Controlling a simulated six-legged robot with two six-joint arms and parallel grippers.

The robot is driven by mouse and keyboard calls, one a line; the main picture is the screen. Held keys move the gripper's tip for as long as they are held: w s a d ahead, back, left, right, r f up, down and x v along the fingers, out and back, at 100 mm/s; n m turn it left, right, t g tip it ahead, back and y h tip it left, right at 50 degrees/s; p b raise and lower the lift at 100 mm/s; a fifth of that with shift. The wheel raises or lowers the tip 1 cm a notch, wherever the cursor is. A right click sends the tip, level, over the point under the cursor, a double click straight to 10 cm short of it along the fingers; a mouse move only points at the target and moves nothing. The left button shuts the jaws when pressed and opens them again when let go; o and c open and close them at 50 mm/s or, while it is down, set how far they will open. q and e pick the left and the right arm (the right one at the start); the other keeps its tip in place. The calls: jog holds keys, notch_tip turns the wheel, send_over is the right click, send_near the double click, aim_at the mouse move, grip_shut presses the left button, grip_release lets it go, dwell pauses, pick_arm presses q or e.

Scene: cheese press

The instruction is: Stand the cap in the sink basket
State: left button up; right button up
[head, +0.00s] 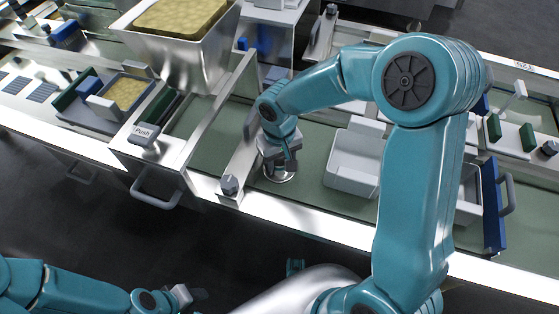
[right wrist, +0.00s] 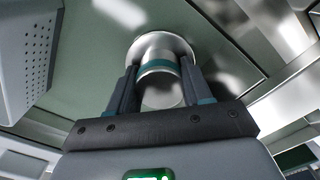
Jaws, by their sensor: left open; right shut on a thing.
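The cap is a silver cylinder with a wide round flange. It shows in the right wrist view (right wrist: 160,88) between the fingers and in the head view (head: 281,174) at the arm's end. My right gripper (head: 278,155) is shut on it, flange pointing away from the gripper, low over the green sink floor. I cannot tell whether it touches. A light grey open container (head: 353,178), likely the sink basket, stands right of the gripper, apart from it. A perforated grey wall (right wrist: 38,50) shows in the right wrist view. My left gripper (head: 190,296) is open and empty at lower left.
A metal hopper (head: 180,50) with a yellow block stands at upper left. A box marked Push (head: 144,134) and a knob (head: 230,185) are near the front edge. A blue panel with a handle (head: 493,205) stands at right. Green floor is bare left of the container.

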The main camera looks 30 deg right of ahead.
jog(key=shift+f, duration=0.2)
jog(key=o, duration=1)
jog(key=shift+r, duration=0.1)
jog(key=shift+r, duration=0.1)
